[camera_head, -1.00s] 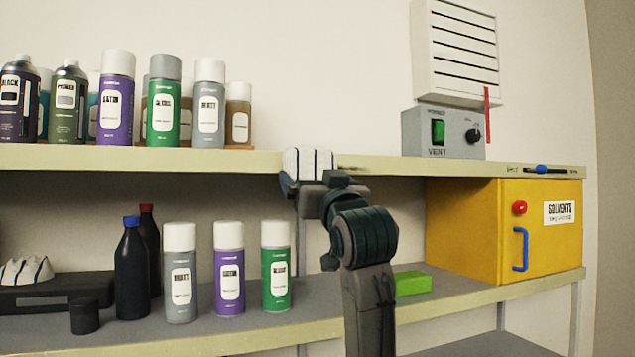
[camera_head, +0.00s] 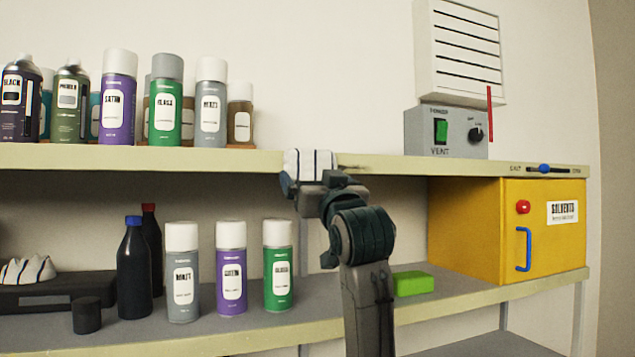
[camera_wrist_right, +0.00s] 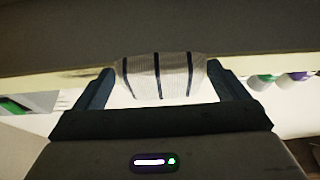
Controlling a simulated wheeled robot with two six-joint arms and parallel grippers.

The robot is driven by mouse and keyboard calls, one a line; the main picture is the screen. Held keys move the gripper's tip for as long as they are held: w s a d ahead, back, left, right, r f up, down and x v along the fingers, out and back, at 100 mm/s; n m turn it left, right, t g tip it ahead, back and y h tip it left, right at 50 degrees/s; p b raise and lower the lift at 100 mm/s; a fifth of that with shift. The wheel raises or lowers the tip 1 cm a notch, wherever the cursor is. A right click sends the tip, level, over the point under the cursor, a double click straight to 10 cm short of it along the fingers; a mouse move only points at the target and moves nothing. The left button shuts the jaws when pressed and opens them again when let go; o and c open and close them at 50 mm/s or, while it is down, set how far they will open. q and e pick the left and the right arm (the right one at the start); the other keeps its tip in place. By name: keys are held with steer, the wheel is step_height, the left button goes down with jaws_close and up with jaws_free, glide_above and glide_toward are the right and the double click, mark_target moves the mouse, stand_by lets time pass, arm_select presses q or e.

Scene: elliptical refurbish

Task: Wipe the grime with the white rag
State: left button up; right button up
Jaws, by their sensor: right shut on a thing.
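My right gripper (camera_head: 309,186) is shut on a white rag (camera_head: 309,163) with dark stripes, at the front edge of the upper shelf (camera_head: 400,168). In the right wrist view the rag (camera_wrist_right: 160,78) sits between the two fingers (camera_wrist_right: 160,88). A thin dark smear (camera_head: 350,167), which looks like the grime, lies on the upper shelf just right of the rag. I cannot tell how much of it the rag and gripper hide. My left gripper is not in view.
Several spray cans (camera_head: 165,100) stand left of the rag on the upper shelf. A grey vent box (camera_head: 446,132) stands to the right. Below are bottles, more cans (camera_head: 230,270), a green block (camera_head: 411,284), a yellow solvents cabinet (camera_head: 545,235), and another striped white cloth (camera_head: 27,270) on a black case.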

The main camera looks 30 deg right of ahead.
steer(key=shift+w+d, duration=0.1)
steer(key=shift+w, duration=0.25)
